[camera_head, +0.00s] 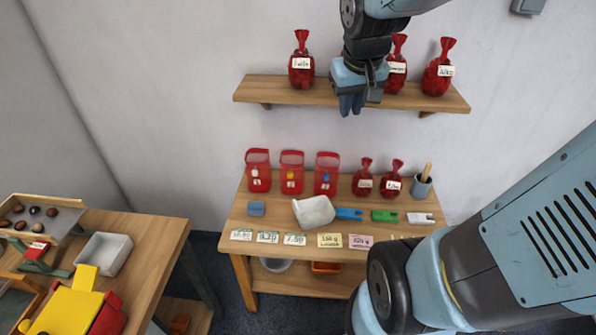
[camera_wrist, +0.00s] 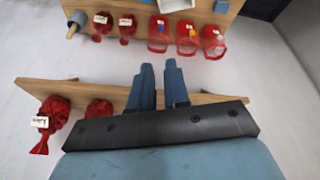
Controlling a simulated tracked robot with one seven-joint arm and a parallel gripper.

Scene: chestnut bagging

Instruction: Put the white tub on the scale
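A white rectangular open tub (camera_head: 103,253) sits on the left table. A white scoop-like container (camera_head: 313,211) lies on the middle table, partly visible at the top of the wrist view (camera_wrist: 176,4). I cannot tell which of the two is the task's tub. No scale is clearly recognisable; a yellow and red device (camera_head: 72,304) and a red piece with a label on a green stand (camera_head: 37,252) are on the left table. My gripper (camera_head: 350,106) hangs in front of the wall shelf, far from both. In the wrist view its fingers (camera_wrist: 159,68) are slightly apart and empty.
The wall shelf (camera_head: 330,96) holds several red bags close to my gripper. The middle table (camera_head: 265,190) carries red containers, red bags, a blue cup (camera_head: 421,187), coloured clips and price cards. A sorting tray with chestnuts (camera_head: 62,207) stands on the left table. A gap separates the tables.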

